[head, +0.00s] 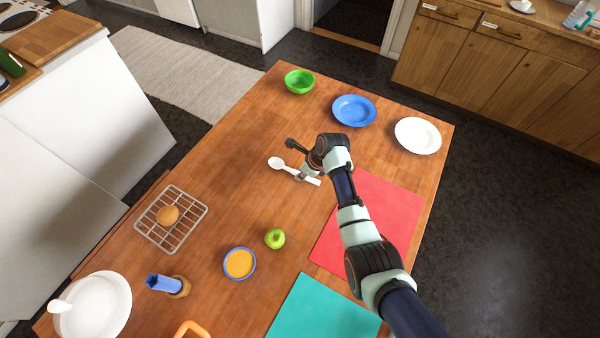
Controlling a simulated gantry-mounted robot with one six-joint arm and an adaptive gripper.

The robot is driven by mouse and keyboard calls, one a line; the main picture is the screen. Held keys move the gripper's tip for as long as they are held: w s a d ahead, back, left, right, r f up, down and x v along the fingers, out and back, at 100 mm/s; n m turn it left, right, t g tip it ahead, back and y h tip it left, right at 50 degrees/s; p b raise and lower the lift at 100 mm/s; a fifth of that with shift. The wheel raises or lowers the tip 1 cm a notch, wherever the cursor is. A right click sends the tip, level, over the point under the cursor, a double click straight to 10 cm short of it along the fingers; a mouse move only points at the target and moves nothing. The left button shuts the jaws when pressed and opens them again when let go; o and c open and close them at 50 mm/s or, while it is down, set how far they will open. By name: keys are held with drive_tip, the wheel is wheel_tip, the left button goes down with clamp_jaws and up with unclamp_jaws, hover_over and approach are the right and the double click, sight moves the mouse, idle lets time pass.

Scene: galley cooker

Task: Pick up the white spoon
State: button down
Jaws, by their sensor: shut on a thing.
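The white spoon (277,163) is near the middle of the wooden table, its bowl toward the left and its handle running right and down. My gripper (304,174) is at the spoon's handle and is shut on it. The handle's end shows just past the gripper on the right. I cannot tell whether the spoon touches the table or is slightly above it. My wrist hides part of the table behind the gripper.
A green bowl (299,82), a blue plate (353,110) and a white plate (418,136) stand at the far end. A red mat (390,215) lies right of the spoon. A green apple (275,239) and a wire rack (190,203) are nearer. The table left of the spoon is clear.

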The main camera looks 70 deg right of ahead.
wheel_tip(320, 180, up, 20)
drive_tip(key=p, duration=0.6)
drive_tip(key=shift+r+p, duration=0.2)
drive_tip(key=shift+p, duration=0.1)
